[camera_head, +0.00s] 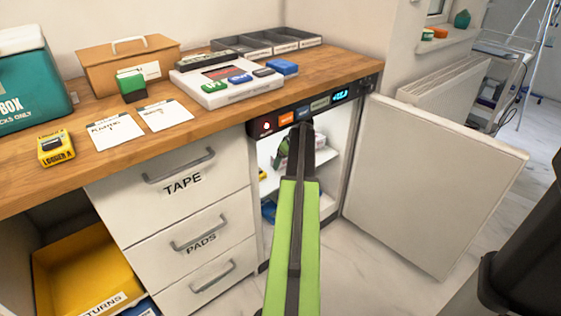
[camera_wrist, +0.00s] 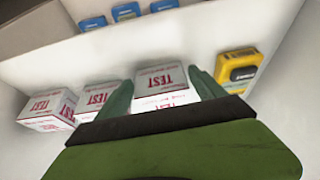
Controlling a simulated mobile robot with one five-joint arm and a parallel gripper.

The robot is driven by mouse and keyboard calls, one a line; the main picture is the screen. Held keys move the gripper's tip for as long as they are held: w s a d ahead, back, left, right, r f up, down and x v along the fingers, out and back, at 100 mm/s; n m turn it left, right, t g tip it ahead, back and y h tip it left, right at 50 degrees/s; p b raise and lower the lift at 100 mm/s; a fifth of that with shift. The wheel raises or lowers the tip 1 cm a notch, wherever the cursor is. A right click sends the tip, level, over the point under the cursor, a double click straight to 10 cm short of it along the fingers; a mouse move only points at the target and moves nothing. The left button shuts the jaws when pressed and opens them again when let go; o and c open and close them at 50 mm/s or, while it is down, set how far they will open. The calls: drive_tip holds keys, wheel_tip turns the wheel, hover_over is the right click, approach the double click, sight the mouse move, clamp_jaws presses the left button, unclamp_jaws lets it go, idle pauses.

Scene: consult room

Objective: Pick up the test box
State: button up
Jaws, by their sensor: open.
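White boxes with red TEST lettering stand on a shelf in the wrist view. One test box (camera_wrist: 162,82) lies between the two green fingers of my gripper (camera_wrist: 160,88). My gripper is open, with a finger on each side of this box; I cannot tell whether either finger touches it. A second test box (camera_wrist: 97,97) is just left of the left finger, and a third test box (camera_wrist: 48,108) is farther left. In the head view my gripper (camera_head: 284,150) reaches into the open cabinet (camera_head: 334,140), and my arm hides much of the shelves.
A yellow device (camera_wrist: 238,68) stands right of the middle box. Blue items (camera_wrist: 126,12) sit on the shelf edge at the top of the wrist view. The cabinet door (camera_head: 435,170) stands open to the right. The wooden counter (camera_head: 215,115) runs above the drawers.

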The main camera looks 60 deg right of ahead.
drive_tip(key=w, duration=0.1)
drive_tip(key=w+d+f+b, duration=0.1)
drive_tip(key=shift+w+f, duration=0.2)
drive_tip(key=shift+w, duration=0.2)
drive_tip(key=shift+r, duration=0.15)
drive_tip(key=c, duration=1.2)
drive_tip(key=shift+r, duration=0.1)
